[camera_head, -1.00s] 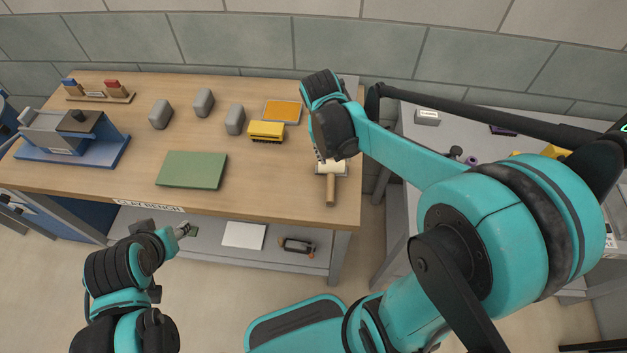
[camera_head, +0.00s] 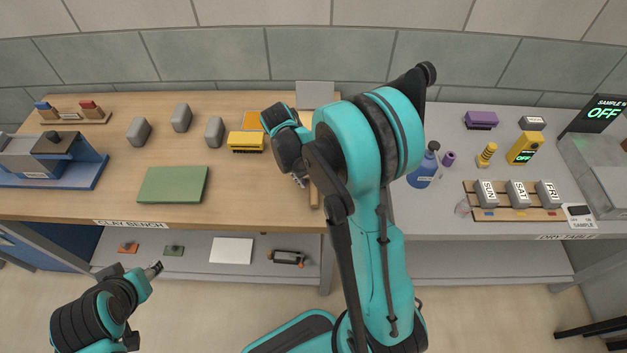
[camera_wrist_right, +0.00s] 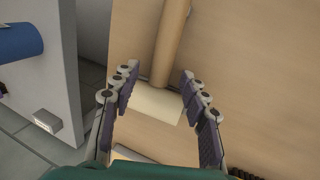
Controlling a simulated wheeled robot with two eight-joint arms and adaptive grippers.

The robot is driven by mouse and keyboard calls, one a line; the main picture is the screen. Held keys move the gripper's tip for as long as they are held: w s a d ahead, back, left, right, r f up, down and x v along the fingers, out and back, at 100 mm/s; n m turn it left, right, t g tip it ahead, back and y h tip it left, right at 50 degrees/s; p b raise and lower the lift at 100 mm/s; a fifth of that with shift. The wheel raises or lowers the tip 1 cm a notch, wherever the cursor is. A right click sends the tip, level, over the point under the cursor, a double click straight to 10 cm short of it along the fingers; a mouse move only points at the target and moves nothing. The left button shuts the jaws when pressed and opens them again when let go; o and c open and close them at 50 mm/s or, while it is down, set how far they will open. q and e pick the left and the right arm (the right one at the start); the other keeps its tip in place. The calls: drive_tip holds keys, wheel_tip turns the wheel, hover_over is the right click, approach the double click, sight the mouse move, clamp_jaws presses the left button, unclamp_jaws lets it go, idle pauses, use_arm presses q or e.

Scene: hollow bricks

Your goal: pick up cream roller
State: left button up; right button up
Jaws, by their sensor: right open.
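My right gripper (camera_head: 300,181) is mostly hidden there too. My left gripper (camera_head: 156,268) hangs in front of the bench, away from the roller; its jaw is too small to read.
A yellow brush-like block (camera_head: 246,142), grey blocks (camera_head: 182,118) and a green board (camera_head: 173,184) lie left on the bench. The dry table (camera_head: 450,212) stands right across a gap, with a blue spray bottle (camera_head: 424,166). Bare bench lies between board and roller.

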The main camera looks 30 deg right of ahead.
sight(314, 181)
drive_tip(key=shift+d+f, duration=0.1)
drive_tip(key=shift+f, duration=0.25)
drive_tip(key=shift+s+r, duration=0.1)
clamp_jaws()
drive_tip(key=shift+r, duration=0.1)
drive_tip(key=shift+r, duration=0.3)
drive_tip(key=r, duration=0.1)
drive_tip(key=r+p, duration=0.2)
drive_tip(key=r, duration=0.1)
drive_tip(key=shift+s+d, duration=0.15)
drive_tip(key=shift+s, duration=0.1)
drive_tip(key=s+d+r+p, duration=0.3)
drive_tip(key=s+d+r, duration=0.2)
drive_tip(key=s, duration=0.4)
drive_tip(key=shift+s+r, duration=0.4)
drive_tip(key=shift+r, duration=0.2)
